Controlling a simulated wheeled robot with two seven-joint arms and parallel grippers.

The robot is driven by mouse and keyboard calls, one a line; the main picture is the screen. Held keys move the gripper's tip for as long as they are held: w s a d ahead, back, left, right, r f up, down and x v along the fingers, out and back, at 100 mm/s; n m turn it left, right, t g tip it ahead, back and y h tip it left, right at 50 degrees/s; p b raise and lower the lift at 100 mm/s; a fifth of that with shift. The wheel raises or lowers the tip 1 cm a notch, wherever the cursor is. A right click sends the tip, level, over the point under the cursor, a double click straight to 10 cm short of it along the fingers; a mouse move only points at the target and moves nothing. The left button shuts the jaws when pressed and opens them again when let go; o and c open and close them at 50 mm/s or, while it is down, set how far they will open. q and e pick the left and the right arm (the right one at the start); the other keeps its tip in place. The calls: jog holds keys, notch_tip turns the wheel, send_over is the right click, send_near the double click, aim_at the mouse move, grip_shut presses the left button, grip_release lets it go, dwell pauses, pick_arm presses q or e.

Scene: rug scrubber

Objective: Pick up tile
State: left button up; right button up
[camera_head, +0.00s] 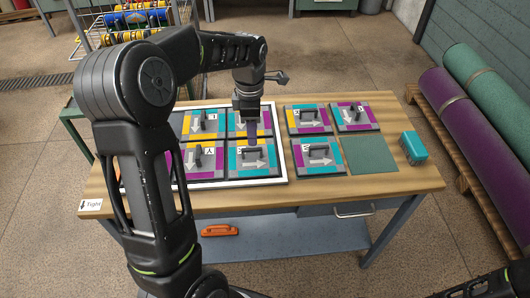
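Square tiles patterned in teal, magenta, yellow and grey, with white arrows and dark handles, lie on a wooden table (95,190). Several sit in a white-edged frame (284,150), including an upper right tile (266,117), a lower right tile (268,168), an upper left tile (200,133) and a lower left tile (170,170). Outside it are tiles at the back (312,128), the far right (372,125) and the front (325,167). My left gripper (249,137) points down over the right column of framed tiles; its fingers are too small and dark to read. My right gripper is not visible.
A plain green square (368,155) and a teal block (413,147) are at the table's right. Rolled rugs, purple (470,125) and green (490,90), lie on a pallet beyond. An orange-handled item (219,230) lies on the lower shelf (290,236). A wire basket (130,25) stands behind.

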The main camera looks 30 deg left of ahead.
aim_at(252, 149)
pick_arm(q)
jog(key=shift+s+n, duration=0.2)
jog(key=shift+n, duration=0.3)
jog(key=shift+f, duration=1.3)
jog(key=shift+a+f+p, duration=0.1)
jog(key=shift+f+p, duration=0.55)
jog(key=shift+f, duration=2)
grip_shut()
